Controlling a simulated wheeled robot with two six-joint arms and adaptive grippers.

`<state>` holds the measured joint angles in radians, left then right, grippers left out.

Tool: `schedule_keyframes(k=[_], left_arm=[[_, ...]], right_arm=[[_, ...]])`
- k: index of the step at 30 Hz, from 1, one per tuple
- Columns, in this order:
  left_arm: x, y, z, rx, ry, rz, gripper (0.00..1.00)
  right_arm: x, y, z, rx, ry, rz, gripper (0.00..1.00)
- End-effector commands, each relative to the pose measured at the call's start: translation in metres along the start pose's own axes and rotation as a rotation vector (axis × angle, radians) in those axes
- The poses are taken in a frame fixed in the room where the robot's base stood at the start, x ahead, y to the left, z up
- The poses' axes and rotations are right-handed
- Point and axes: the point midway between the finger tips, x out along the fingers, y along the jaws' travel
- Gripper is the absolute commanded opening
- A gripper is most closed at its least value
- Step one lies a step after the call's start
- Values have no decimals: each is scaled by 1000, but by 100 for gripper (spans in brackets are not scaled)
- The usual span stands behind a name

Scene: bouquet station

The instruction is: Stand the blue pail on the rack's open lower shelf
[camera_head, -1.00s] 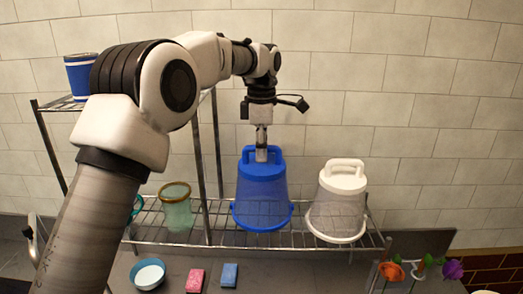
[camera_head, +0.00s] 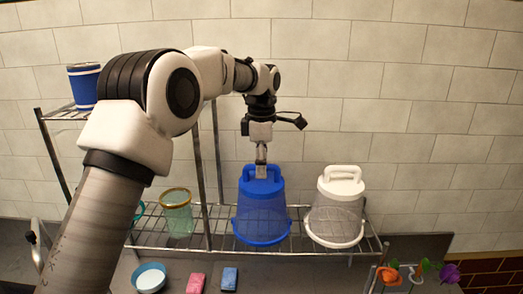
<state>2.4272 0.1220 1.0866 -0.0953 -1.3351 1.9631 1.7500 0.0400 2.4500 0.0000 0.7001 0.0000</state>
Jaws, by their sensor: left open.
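The blue pail (camera_head: 262,215) stands upside down, wide rim low and handle on top, on the wire shelf (camera_head: 345,252) of the rack, right of the rack's post. My left gripper (camera_head: 261,172) points down at the pail's top handle, its fingers overlapping the handle in the picture. It is open; whether the fingers touch the handle cannot be told. My right gripper is not in view.
A white pail (camera_head: 337,210) stands close on the right. A green glass (camera_head: 177,213) is on the shelf's left part. A blue can (camera_head: 84,84) sits on the upper shelf. A bowl (camera_head: 149,278), pink sponge (camera_head: 196,283), blue sponge (camera_head: 229,279) and flowers (camera_head: 390,275) are in front.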

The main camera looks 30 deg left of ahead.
Motion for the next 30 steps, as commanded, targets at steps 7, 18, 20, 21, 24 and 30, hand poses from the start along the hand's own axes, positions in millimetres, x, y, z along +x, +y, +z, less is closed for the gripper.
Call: schedule_keyframes(k=[7,18,20,21,24,30], left_arm=[[-58,1,1,0,-2,6,41],[-109,0,0,0,-1,0,41],[-109,0,0,0,0,-1,41],[-108,0,0,0,0,-1,41],[-108,0,0,0,0,0,41],[-108,0,0,0,0,0,41]], right_arm=[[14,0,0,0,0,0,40],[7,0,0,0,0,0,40],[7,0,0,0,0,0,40],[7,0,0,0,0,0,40],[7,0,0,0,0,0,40],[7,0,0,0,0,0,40]])
